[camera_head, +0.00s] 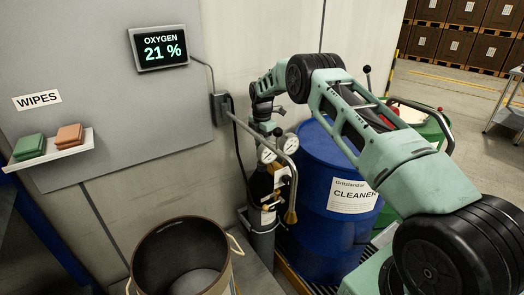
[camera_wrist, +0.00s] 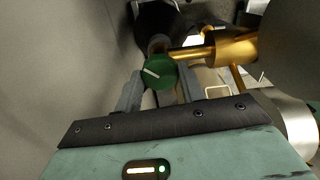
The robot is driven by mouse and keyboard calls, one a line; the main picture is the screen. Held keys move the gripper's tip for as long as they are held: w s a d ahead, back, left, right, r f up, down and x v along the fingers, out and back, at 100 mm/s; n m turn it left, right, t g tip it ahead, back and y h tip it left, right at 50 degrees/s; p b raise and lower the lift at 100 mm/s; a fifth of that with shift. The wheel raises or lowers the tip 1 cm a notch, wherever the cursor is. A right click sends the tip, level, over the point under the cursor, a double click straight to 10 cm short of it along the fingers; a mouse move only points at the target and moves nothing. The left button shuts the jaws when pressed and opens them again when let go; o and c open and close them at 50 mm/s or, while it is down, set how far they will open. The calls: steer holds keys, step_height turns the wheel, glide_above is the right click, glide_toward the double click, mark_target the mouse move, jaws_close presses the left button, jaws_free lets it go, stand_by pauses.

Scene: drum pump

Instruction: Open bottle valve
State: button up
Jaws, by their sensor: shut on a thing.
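The bottle valve is a round green knob with a white mark (camera_wrist: 159,72) in the wrist view. My gripper (camera_wrist: 160,88) is shut on this knob, with one grey finger on each side. Brass fittings (camera_wrist: 225,48) run to the right of the knob. The gas bottle (camera_head: 262,215) stands upright against the wall in the head view, dark at the shoulder and grey below. Two round gauges (camera_head: 267,155) sit near its top. My arm reaches over from the right, and its end hides the valve knob in the head view.
A blue drum labelled CLEANER (camera_head: 325,190) stands right of the bottle. An open bin (camera_head: 180,262) is at the front left. A wall display (camera_head: 160,50) reads OXYGEN 21 %. A shelf (camera_head: 50,150) holds wipes. A green drum (camera_head: 432,128) is behind my arm.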

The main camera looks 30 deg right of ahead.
steer(key=m+b, duration=0.2)
steer(key=m, duration=0.1)
steer(key=shift+f+m, duration=0.1)
steer(key=shift+m, duration=0.3)
steer(key=m+b, duration=0.1)
steer(key=m, duration=0.2)
steer(key=shift+m, duration=0.3)
steer(key=m, duration=0.3)
steer(key=shift+m+b, duration=0.3)
steer(key=m, duration=0.3)
steer(key=shift+m, duration=0.3)
steer(key=m, duration=0.6)
steer(key=shift+b, duration=0.3)
steer(key=m, duration=0.7)
steer(key=o, duration=1)
